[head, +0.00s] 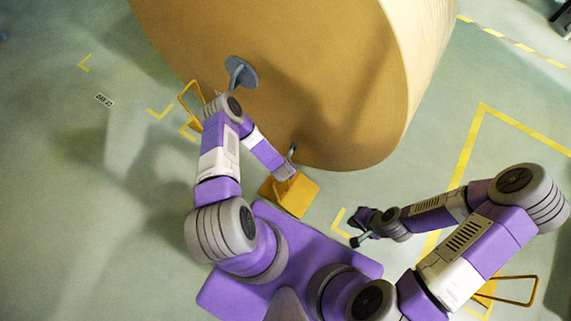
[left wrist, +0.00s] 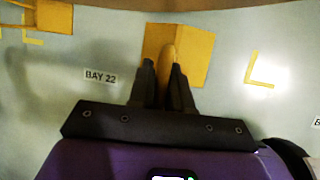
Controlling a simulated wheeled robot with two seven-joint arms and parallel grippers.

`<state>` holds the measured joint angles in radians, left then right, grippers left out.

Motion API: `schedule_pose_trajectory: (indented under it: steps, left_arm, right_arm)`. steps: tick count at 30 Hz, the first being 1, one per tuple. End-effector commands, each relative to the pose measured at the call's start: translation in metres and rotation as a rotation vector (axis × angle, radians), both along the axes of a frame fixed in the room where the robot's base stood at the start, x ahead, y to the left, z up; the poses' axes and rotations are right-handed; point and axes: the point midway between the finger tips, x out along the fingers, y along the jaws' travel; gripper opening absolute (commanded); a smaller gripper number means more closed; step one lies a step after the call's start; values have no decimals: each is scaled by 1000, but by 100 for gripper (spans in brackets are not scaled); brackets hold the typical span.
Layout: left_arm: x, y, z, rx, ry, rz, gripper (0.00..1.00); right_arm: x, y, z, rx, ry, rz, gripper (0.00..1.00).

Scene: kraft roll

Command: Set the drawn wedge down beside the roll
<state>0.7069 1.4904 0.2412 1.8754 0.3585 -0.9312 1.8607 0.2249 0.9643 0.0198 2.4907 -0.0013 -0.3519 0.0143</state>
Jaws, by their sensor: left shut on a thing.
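The kraft roll (head: 300,70) is a huge brown cylinder across the top of the head view, with a grey core plug (head: 240,72) in its end face. A yellow-orange wedge (head: 291,198) is just below the roll's lower edge in the head view, and it also shows in the left wrist view (left wrist: 196,62). My left gripper (head: 284,172) is shut on its upright handle (left wrist: 168,58). I cannot tell whether the wedge touches the floor or the roll. My right gripper (head: 357,240) is apart to the right, with nothing visible in it; its jaw opening is unclear.
A second wedge with a loop handle (head: 191,98) stands left of the roll. Another loop-handled wedge (head: 487,289) is at the right, partly behind my right arm. Yellow floor marks and a BAY 22 label (left wrist: 100,77) lie on the green floor, which is clear at left.

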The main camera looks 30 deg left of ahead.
Motion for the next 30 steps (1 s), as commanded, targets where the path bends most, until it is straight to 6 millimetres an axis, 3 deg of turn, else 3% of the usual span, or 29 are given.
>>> schedule_pose_trajectory:
  steps: [1,8,9,15,23,30]
  left_arm:
    - [-4,0,-12,-7,14,5,0]
    - [-4,0,-12,-7,13,4,0]
    - [-4,0,-12,-7,13,3,22]
    - [-3,0,-10,-6,10,1,49]
    - [-4,-1,-7,-6,13,-1,49]
    - [-16,-6,24,-8,10,-3,49]
  right_arm:
    - [0,0,-4,0,0,0,0]
    - [0,0,-4,0,0,0,0]
    - [0,0,-4,0,0,0,0]
    - [0,0,-3,0,0,0,0]
    - [0,0,-1,0,0,0,0]
    - [0,0,16,0,0,0,0]
